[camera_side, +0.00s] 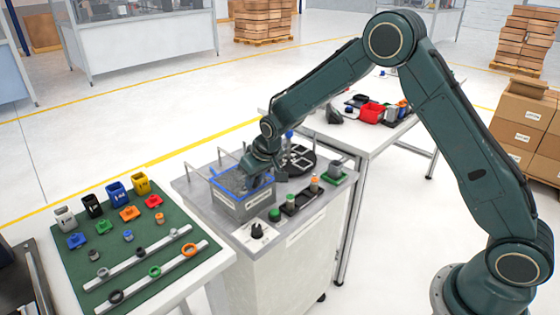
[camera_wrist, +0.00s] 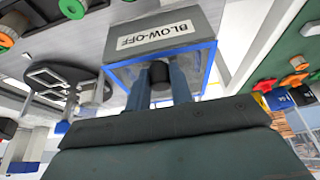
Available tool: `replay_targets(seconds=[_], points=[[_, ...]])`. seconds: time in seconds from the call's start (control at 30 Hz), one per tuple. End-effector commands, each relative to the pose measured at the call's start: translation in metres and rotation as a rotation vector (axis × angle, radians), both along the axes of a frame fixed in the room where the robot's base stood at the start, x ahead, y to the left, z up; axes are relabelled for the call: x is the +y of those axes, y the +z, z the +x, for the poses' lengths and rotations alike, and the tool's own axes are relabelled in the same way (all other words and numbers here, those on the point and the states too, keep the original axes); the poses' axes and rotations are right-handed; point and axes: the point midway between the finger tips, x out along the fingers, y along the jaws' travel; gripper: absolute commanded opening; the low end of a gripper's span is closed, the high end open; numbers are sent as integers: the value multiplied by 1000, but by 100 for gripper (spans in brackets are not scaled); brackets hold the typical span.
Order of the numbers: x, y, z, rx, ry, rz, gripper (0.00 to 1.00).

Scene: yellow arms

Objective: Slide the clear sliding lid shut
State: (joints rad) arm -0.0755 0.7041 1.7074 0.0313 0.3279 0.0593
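A grey box (camera_side: 240,208) labelled BLOW-OFF stands on the grey bench. It also shows at the top of the wrist view (camera_wrist: 190,18). The blue-edged clear lid (camera_wrist: 203,45) is at the box's top; in the side view its blue edge (camera_side: 222,183) shows. How far the lid covers the opening I cannot tell. My gripper (camera_side: 258,182) points down over the box. In the wrist view its two fingers (camera_wrist: 160,80) stand on either side of a dark knob (camera_wrist: 158,73), with no clear gap between them and it. The fingertips are partly hidden in the side view.
Black round fixture (camera_side: 296,160) stands behind the box. Thin metal posts (camera_side: 222,157) rise behind the box. A green mat (camera_side: 150,235) with coloured parts lies left.

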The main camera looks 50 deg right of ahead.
Motion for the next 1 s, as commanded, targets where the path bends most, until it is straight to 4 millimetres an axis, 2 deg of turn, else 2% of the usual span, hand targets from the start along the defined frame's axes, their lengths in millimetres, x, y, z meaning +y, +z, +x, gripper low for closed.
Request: replay_targets(seconds=[0.03, 0.1, 0.47, 1.0], points=[[2, -2, -3, 9, 4, 3, 30], [2, -2, -2, 8, 4, 2, 38], [0, 2, -1, 3, 1, 1, 38], [0, 31, 0, 2, 1, 0, 38]])
